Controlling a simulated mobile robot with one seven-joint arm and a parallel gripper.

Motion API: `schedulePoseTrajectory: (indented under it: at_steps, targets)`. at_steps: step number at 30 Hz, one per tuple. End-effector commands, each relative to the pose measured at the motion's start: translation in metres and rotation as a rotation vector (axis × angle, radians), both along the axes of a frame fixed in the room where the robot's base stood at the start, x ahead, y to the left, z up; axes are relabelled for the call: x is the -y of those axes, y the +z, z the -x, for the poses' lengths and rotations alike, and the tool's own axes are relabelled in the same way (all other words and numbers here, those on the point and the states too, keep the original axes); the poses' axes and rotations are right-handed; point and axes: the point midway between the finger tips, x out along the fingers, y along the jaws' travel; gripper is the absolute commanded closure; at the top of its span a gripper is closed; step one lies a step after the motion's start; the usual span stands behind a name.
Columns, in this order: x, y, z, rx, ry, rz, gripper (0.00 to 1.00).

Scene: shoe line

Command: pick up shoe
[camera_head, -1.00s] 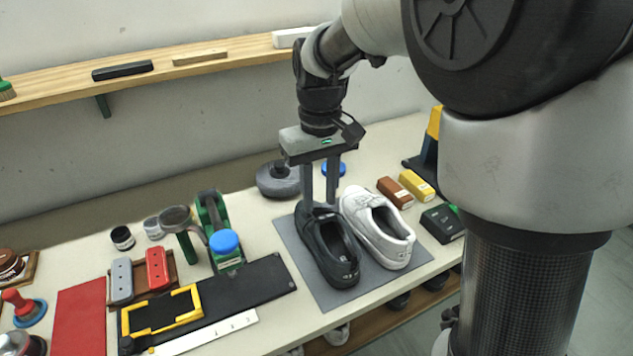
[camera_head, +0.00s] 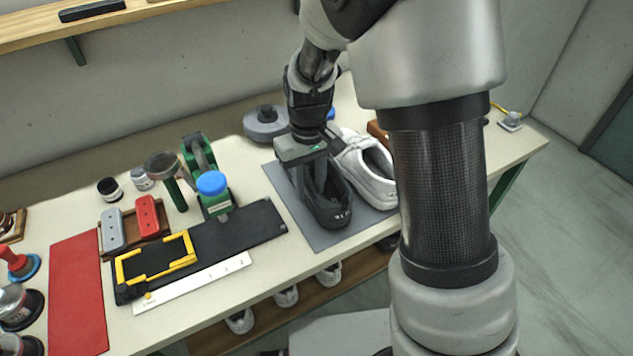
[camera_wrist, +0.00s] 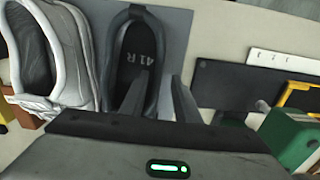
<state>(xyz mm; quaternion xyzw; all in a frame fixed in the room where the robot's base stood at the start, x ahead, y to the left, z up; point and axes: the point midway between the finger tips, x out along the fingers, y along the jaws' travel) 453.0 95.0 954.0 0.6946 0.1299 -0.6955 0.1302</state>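A dark grey shoe (camera_head: 331,210) stands on a grey mat (camera_head: 322,239), beside a white shoe (camera_head: 372,178). My gripper (camera_head: 309,193) points down at the dark shoe, its fingers apart and low.
A green tool with a blue cap (camera_head: 212,184) stands left of the mat, by a black board (camera_head: 262,222) with a yellow frame (camera_head: 180,248). A grey round object (camera_head: 266,124) is behind the gripper. Several shoes sit on a lower shelf (camera_head: 318,290).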

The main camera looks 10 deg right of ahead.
Motion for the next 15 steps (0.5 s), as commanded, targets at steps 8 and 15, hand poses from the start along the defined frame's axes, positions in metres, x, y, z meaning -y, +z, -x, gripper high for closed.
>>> schedulePoseTrajectory:
  at_steps: [8,15]
  targets:
    - [-0.0003,-0.0136,0.0003,0.001,-0.001,-0.001,0.71]
    - [-0.0003,-0.0133,0.0003,0.001,0.000,0.000,0.95]
